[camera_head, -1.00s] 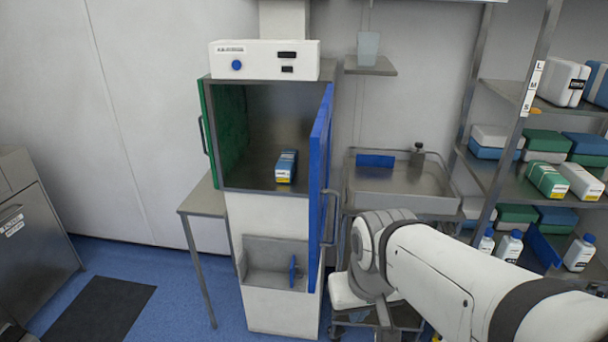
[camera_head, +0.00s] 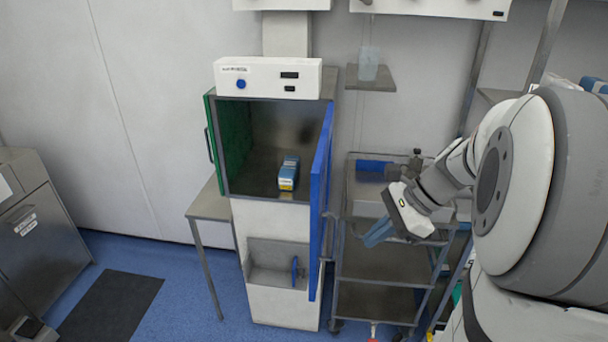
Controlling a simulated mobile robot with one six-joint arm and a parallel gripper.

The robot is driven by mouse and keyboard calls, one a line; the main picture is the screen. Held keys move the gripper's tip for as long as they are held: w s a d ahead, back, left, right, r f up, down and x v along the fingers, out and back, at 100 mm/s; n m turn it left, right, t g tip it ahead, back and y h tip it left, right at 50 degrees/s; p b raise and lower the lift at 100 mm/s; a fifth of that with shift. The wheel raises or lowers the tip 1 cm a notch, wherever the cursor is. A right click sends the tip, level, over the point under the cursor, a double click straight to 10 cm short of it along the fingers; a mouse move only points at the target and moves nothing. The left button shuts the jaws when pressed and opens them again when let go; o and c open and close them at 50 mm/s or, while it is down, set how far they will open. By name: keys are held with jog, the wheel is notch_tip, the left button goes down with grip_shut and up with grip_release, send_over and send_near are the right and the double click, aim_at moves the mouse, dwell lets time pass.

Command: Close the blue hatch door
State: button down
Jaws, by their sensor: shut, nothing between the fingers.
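The blue hatch door (camera_head: 320,190) stands open on the right side of the hatch cabinet (camera_head: 268,225), swung out toward me and seen nearly edge-on. Its grey handle (camera_head: 328,240) is on the right face. A small blue and white box with a yellow part (camera_head: 289,173) sits inside the open chamber. On the left a green door (camera_head: 226,145) is at the chamber's far side. My gripper (camera_head: 376,234) is to the right of the blue door, apart from it, in front of the steel cart. Its pale blue fingers are shut with nothing between them.
A steel cart (camera_head: 384,262) with shelves stands close right of the cabinet. A small wall shelf (camera_head: 371,80) holds a clear cup (camera_head: 368,62). A steel side table (camera_head: 208,206) is left of the cabinet. Blue floor (camera_head: 178,290) in front left is clear apart from a dark mat (camera_head: 110,305).

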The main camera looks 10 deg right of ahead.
jog(key=w+d+r+m+t+y, duration=0.1)
jog(key=w+d+r+m, duration=0.1)
jog(key=d+r+m, duration=0.1)
jog(key=w+a+r+p+x, duration=0.1)
jog(key=a+r+p+x, duration=0.1)
jog(key=x, duration=1)
jog(key=shift+a+f+y+p, duration=0.2)
jog(key=shift+y+p, duration=0.1)
jog(key=shift+p, duration=0.45)
